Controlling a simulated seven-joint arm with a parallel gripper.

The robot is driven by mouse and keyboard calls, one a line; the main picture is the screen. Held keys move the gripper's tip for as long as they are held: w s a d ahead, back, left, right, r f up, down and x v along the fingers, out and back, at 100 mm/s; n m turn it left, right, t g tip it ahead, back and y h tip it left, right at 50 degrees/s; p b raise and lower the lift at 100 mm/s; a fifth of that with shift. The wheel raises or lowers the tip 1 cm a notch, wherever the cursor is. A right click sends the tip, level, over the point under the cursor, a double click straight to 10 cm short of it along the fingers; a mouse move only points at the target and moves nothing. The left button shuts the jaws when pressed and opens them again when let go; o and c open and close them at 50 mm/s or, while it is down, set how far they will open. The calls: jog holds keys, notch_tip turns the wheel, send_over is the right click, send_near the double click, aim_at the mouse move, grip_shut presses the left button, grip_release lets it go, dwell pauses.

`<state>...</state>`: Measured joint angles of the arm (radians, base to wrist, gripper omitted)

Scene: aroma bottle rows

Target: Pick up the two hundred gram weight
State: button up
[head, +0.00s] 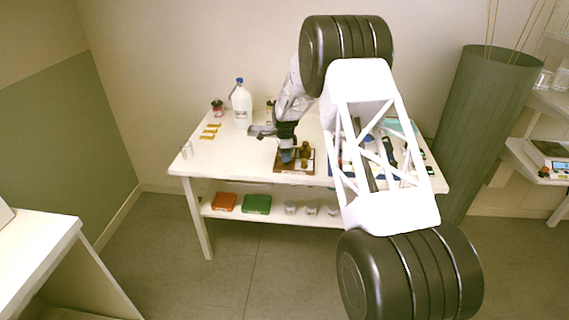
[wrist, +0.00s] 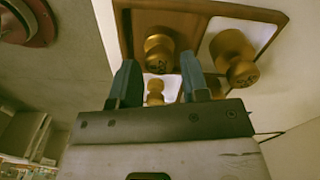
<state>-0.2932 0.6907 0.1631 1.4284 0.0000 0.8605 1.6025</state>
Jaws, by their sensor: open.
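Several brass weights stand in a brown wooden tray (head: 283,168) on the white table; the tray also shows in the wrist view (wrist: 200,6). The wrist view shows one brass weight (wrist: 158,50) beyond and roughly between my fingertips, a larger-looking one (wrist: 234,57) to the right, and a small one (wrist: 155,91) between the fingers in the picture. Their markings are too small to read, so I cannot tell which is two hundred grams. My gripper (wrist: 158,64) is open with blue fingers, holding nothing visible. In the head view my gripper (head: 287,156) is at the tray's left part.
A white bottle with a blue cap (head: 241,104) and a small red-and-dark jar (head: 217,107) stand at the back left. Yellow pieces (head: 209,131) lie nearby, with clear glassware (head: 187,150) at the left edge. My arm hides much of the table's right side.

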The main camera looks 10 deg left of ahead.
jog(key=shift+f, duration=1.75)
jog(key=c, duration=0.5)
